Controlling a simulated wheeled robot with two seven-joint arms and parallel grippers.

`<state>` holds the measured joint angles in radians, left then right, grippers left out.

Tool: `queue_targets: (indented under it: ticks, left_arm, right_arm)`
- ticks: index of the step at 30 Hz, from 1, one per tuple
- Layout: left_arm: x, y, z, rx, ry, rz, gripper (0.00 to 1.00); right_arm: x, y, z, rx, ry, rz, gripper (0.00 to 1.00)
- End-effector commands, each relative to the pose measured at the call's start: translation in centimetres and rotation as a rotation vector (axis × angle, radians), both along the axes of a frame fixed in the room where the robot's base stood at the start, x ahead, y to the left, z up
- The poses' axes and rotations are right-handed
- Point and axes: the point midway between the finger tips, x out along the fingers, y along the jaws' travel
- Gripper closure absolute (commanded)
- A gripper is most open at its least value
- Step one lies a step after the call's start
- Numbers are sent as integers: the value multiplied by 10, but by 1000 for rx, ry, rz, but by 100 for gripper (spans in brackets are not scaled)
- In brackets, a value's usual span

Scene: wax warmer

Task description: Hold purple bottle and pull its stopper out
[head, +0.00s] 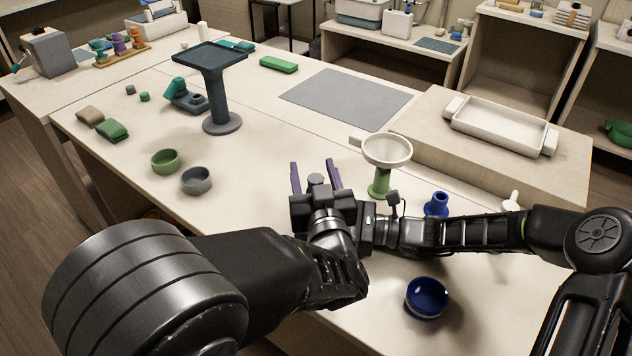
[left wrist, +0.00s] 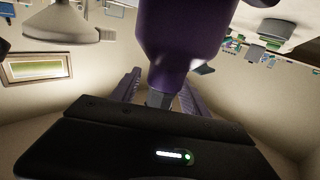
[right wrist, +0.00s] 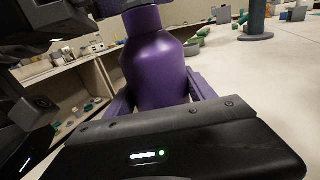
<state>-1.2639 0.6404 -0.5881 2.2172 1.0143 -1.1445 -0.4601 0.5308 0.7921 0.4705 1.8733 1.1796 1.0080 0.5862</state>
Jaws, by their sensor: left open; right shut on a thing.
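The purple bottle (right wrist: 160,70) stands between the fingers of my right gripper (right wrist: 161,92), which is shut on its body. In the left wrist view the purple bottle (left wrist: 183,35) looms large, its narrow neck towards my left gripper (left wrist: 158,92). A grey stopper (left wrist: 158,99) shows at the neck's end, between the two open purple fingers. I cannot tell whether they touch it. In the head view my left gripper (head: 315,176) is open at mid table, in front of my right arm. The bottle is largely hidden there.
Green (head: 165,161) and grey (head: 196,181) bowls sit left. A grey mat (head: 345,98) lies clear behind.

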Motion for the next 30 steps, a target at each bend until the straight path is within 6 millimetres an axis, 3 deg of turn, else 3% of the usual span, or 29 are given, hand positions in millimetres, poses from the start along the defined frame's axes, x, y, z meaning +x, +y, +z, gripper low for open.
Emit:
queue_targets:
  ticks: [8,27,30]
  left_arm:
    - [1,0,0,0,0,0,47]
    - [1,0,0,0,0,0,98]
    - [1,0,0,0,0,0,100]
  right_arm:
    - [0,0,0,0,0,0,100]
    - [0,0,0,0,0,0,100]
    - [0,0,0,0,0,0,100]
